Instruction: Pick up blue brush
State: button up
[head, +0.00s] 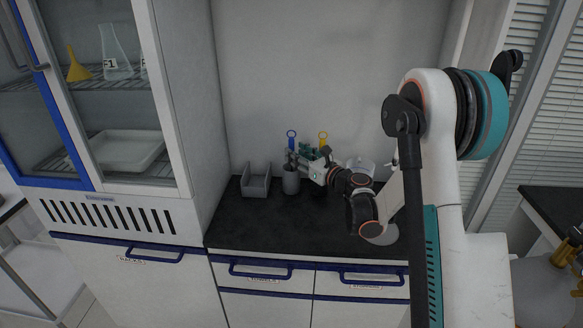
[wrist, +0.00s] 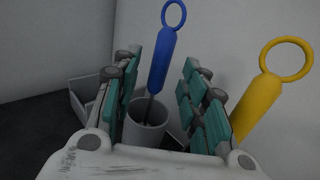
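The blue brush (wrist: 161,60) has a blue handle with a ring at its top and a thin grey stem. It stands slightly tilted in a grey cup (wrist: 146,133), its lower end hidden inside. In the head view the brush's ring (head: 291,134) shows above its grey cup (head: 290,181) on the dark counter. My gripper (wrist: 160,98) is open, with its teal-padded fingers on either side of the brush's lower handle and stem. A gap shows between the brush and each finger. In the head view my gripper (head: 305,160) is small and partly hides things behind it.
A yellow ring-handled brush (wrist: 260,105) stands close right of my right finger. A grey open bin (head: 256,185) sits left of the cup on the counter (head: 262,233). A wall rises behind. A tall glass-fronted cabinet (head: 115,100) stands at left.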

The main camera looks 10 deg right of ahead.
jog(key=shift+b+x, duration=0.4)
jog(key=shift+x, duration=1.45)
grip_shut()
